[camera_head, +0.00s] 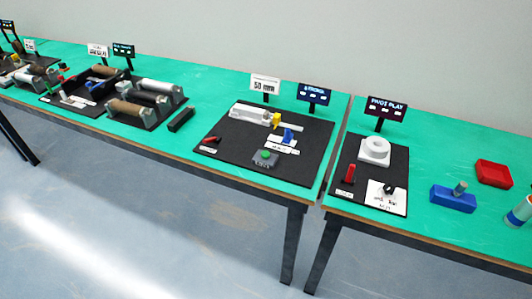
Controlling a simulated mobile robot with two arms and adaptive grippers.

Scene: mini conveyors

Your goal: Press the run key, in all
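A grey block with a green button (265,156) sits at the front of a black mat (222,148) in the middle of the view; it may be a run key, but its label is too small to read. The mat also holds a white and grey conveyor-like rail (250,113) with a yellow part (275,120), a blue part (289,135) and a red lever (212,139). More stations with dark rollers (130,108) stand to the left, where any keys are too small to tell. Neither of my grippers is in view.
A right-hand mat (343,152) carries a white round-topped part (375,149), a red lever (349,173) and a black knob (388,188). A blue block (453,199) and red tray (494,173) lie farther right. A narrow gap separates the green tables. Upright signs (265,84) stand behind the stations.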

